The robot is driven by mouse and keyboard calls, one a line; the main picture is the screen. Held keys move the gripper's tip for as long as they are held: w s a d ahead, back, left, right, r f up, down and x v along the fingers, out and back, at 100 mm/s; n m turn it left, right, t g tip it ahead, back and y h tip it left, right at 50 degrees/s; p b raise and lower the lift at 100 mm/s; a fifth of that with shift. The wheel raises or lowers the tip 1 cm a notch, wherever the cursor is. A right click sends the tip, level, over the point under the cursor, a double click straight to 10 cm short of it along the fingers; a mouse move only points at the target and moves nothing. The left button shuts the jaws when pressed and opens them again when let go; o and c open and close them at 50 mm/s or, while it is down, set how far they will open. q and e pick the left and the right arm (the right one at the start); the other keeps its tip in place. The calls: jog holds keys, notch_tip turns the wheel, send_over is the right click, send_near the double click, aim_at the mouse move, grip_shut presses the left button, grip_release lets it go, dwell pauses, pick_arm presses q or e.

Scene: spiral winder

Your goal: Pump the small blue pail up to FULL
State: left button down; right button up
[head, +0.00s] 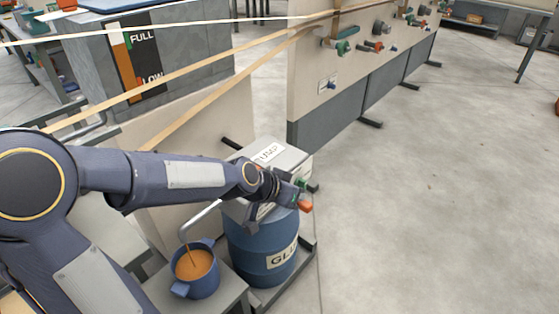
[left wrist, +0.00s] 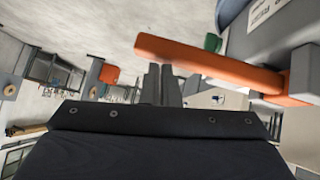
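The small blue pail (head: 207,286) stands on a grey stand beside the drum, with orange-brown glue in it. A thin brown stream runs from the bent spout (head: 203,215) into it. The pump box (head: 290,157) sits on the blue glue drum (head: 245,250). My left gripper (head: 293,192) is at the pump's front by an orange lever (head: 305,206). In the left wrist view the lever (left wrist: 205,62) crosses just beyond my left fingertips (left wrist: 161,70), which are close together with nothing visible between them. Contact cannot be told. My right gripper is out of view.
A gauge panel (head: 138,62) marked FULL and LOW is on a grey tank at upper left. Pale strips (head: 165,82) run across above my arm. A panel wall (head: 330,88) with several knobs stands behind. The floor (head: 430,200) at right is clear.

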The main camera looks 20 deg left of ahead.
pick_arm(q)
jog(key=shift+s+d+f+g, duration=0.1)
jog(key=shift+s+f+g, duration=0.2)
jog(key=shift+f, duration=0.2)
jog(key=s+a+r+p, duration=0.1)
jog(key=s+r+p, duration=0.2)
jog(key=r, duration=0.3)
jog(key=s+a+r+p, duration=0.1)
jog(key=s+r+p, duration=0.2)
jog(key=r, duration=0.3)
jog(key=shift+a, duration=0.25)
jog(key=shift+s, duration=0.1)
